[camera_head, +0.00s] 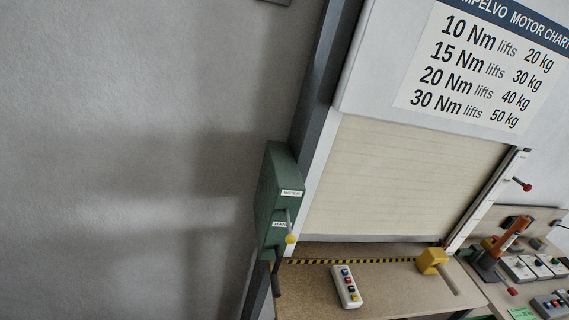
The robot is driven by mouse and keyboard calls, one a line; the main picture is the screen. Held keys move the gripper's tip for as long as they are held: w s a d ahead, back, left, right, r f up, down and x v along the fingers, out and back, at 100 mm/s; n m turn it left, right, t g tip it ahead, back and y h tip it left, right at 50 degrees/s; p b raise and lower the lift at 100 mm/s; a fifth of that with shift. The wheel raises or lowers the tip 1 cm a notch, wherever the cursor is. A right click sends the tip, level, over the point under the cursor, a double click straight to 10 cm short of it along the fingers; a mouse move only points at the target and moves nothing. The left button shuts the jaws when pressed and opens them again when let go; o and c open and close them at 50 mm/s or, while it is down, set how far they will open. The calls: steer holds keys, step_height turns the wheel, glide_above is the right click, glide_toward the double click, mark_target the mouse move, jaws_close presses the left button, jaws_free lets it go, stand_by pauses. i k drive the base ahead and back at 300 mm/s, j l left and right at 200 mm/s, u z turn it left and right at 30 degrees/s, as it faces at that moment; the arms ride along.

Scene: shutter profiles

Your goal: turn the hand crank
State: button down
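A green box (281,195) is mounted on the dark upright left of the shutter, with a label that reads MOTOR and a lower one that seems to read HAND. A small lever with a yellow knob (290,239) sticks out at its lower front. A dark bar with a handle (276,283) hangs below the box; it looks like the hand crank, but it is small and partly dark. My gripper is not in view.
A cream shutter (395,180) hangs above a wooden bench (385,290). On the bench are a button pendant (346,286) and a yellow block (433,261). An orange-handled tool (510,236) and control boxes (530,267) stand at right. Bare wall (120,150) fills the left.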

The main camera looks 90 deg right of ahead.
mark_target(276, 290)
steer(key=j+z, duration=0.3)
steer(key=z, duration=0.15)
steer(key=j+z, duration=0.65)
steer(key=z, duration=0.3)
steer(key=k+j+z, duration=0.15)
steer(key=z, duration=0.3)
steer(key=j+z, duration=0.15)
steer(key=z, duration=2.35)
steer(key=k+u, duration=0.2)
steer(key=u, duration=0.2)
steer(key=k+u, duration=0.2)
steer(key=u, duration=0.15)
steer(key=k+j+u, duration=0.15)
steer(key=u, duration=0.25)
steer(key=k+j+u, duration=0.2)
steer(key=u, duration=0.15)
